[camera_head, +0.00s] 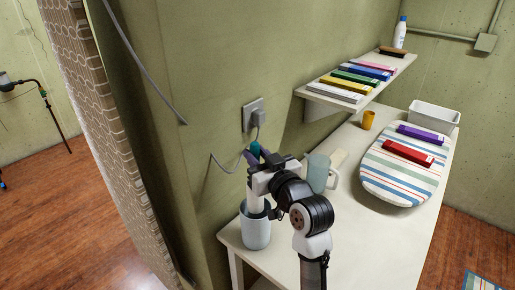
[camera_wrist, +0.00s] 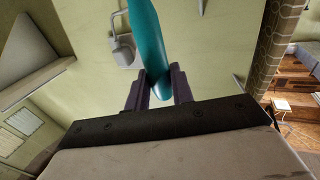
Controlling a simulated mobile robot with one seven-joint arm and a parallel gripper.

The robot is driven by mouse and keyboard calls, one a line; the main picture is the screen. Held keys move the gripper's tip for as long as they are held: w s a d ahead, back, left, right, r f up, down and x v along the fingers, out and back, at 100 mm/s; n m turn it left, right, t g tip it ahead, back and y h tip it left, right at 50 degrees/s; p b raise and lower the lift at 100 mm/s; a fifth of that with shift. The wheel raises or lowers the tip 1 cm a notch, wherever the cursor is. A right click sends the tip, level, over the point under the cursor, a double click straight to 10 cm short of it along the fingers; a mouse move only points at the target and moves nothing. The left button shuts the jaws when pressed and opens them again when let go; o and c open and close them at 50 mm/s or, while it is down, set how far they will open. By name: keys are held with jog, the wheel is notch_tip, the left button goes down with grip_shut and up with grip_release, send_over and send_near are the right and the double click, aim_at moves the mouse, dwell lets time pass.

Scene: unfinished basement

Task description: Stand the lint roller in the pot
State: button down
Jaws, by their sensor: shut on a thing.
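The lint roller is upright, with its teal handle (camera_head: 255,149) at the top and a white roll (camera_head: 255,200) below. The roll's lower part is hidden inside the light blue pot (camera_head: 257,233), which stands at the table's near left corner by the wall. My gripper (camera_head: 257,160) is above the pot, shut on the teal handle. I cannot tell whether the roller touches the pot's bottom.
A pale blue mug (camera_head: 318,173) stands right of my wrist. A yellow cup (camera_head: 368,120), a white bin (camera_head: 433,116) and a striped board (camera_head: 390,186) with two boxes are farther off. A shelf (camera_head: 350,98) and a plugged-in cord (camera_head: 258,117) are on the wall.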

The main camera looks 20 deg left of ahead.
jog(key=shift+f, duration=1.4)
jog(key=shift+f+b, duration=2.9)
jog(key=shift+f, duration=1.45)
jog(key=c, duration=1.1)
grip_release()
jog(key=shift+p+v, duration=1.4)
jog(key=shift+v, duration=5.45)
